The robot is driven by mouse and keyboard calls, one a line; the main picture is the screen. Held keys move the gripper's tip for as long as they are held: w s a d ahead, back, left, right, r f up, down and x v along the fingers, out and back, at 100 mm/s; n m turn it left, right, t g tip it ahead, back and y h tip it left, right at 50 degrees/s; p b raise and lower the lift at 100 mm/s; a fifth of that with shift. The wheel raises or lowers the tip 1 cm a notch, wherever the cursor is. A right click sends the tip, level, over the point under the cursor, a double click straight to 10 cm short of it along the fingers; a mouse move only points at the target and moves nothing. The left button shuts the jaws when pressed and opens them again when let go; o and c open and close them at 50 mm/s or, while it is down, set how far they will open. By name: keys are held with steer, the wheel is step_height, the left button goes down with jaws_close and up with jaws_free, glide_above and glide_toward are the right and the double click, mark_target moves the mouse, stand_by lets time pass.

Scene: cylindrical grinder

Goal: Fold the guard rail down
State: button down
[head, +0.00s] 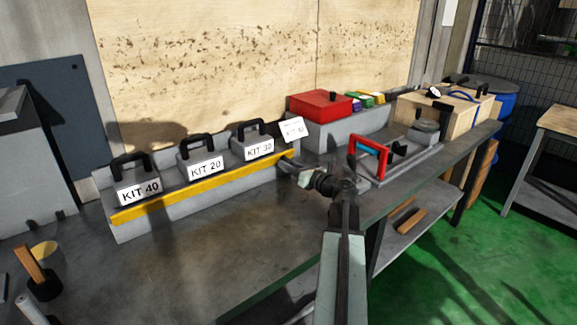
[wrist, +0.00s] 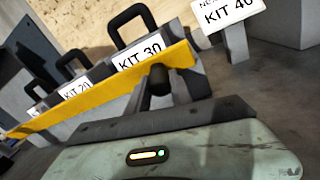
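The yellow guard rail (head: 205,189) runs along the front of the grey kit rack, standing up before the lower part of the kits. It crosses the wrist view (wrist: 100,92) diagonally, rising to the right. My gripper (head: 288,166) is at the right end of the rail. In the wrist view a dark rounded piece (wrist: 160,79) overlaps the rail near its right end, just beyond my gripper's body. I cannot tell whether the gripper touches the rail, or whether its fingers are open or shut.
A white sign (head: 292,129) stands at the rack's right. A red box (head: 320,105) and a red-handled fixture (head: 366,158) are further right.

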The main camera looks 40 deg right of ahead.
steer(key=f+b, duration=0.1)
steer(key=b, duration=0.1)
steer(key=shift+f+t+b, duration=0.1)
steer(key=shift+t+b, duration=0.2)
steer(key=shift+t, duration=0.1)
steer(key=shift+t+b, duration=0.3)
steer(key=shift+b, duration=0.35)
steer(key=shift+r, duration=0.3)
steer(key=c, duration=1.1)
jaws_free()
steer(key=shift+c, duration=0.2)
